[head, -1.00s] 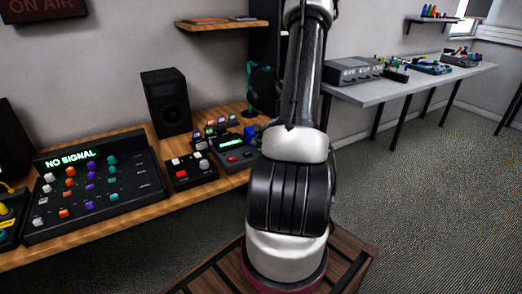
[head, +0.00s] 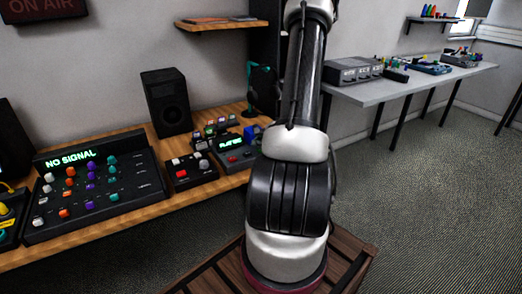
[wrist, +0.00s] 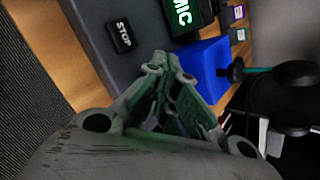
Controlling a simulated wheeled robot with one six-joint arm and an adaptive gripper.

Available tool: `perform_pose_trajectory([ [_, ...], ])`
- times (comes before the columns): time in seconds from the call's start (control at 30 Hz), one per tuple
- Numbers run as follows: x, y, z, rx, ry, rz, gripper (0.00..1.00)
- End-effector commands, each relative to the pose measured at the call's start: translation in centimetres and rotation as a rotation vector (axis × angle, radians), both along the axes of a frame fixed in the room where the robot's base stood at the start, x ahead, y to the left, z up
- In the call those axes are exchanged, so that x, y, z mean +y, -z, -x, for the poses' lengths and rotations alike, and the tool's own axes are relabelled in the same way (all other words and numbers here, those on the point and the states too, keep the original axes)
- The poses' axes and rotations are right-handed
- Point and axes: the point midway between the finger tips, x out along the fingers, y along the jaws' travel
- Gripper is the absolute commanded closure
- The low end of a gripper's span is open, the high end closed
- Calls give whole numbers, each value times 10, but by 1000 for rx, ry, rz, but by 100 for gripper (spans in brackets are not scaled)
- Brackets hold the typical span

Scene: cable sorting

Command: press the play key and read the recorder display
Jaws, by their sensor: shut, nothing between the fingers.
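The recorder (head: 240,158) is a dark box on the wooden desk, with a red key (head: 232,158) and a lit display (head: 228,141). Its green text is too small to read surely in the head view and seems to begin "PLA". My gripper (wrist: 165,62) is shut and empty, over the recorder beside the STOP key. I cannot make out the play key in the wrist view; my fingers may hide it. My arm hides the gripper in the head view.
A blue block (wrist: 204,68) stands close beside my fingers. A small key box (head: 190,170) and a mixer (head: 95,190) reading "NO SIGNAL" lie left of the recorder. A speaker (head: 166,101) stands behind. A headphone stand (head: 262,88) is near the desk's right end.

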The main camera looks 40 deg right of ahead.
Motion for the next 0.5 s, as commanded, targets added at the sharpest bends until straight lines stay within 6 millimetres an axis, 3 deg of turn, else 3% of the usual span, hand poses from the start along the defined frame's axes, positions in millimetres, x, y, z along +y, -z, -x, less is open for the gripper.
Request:
perform_pose_trajectory([
  [0.5, 0, -15, 0, 1, 0, 1, 100],
])
